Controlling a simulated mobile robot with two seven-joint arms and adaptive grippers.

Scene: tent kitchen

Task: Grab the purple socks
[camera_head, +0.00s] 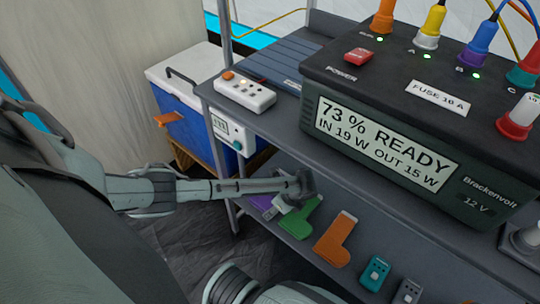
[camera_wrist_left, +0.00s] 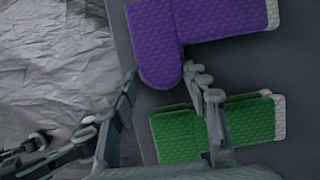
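The purple socks (camera_head: 261,201) lie on the lower shelf at the left end, partly hidden by my left gripper (camera_head: 297,186). In the left wrist view the purple socks (camera_wrist_left: 158,45) lie flat, with a pale cuff at the right. My left gripper (camera_wrist_left: 165,78) is open there, its fingertips apart on either side of the rounded lower end of the purple socks. I cannot tell whether they touch it. The green socks (camera_wrist_left: 240,120) lie just below, partly behind the right finger; they also show in the head view (camera_head: 298,220). My right gripper cannot be made out.
Orange socks (camera_head: 333,242), a teal item (camera_head: 375,273) and a grey item (camera_head: 407,291) lie farther right on the lower shelf (camera_head: 345,215). Above, the upper shelf holds a power box (camera_head: 410,110) and a white power strip (camera_head: 245,92). A blue cooler (camera_head: 190,120) stands left.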

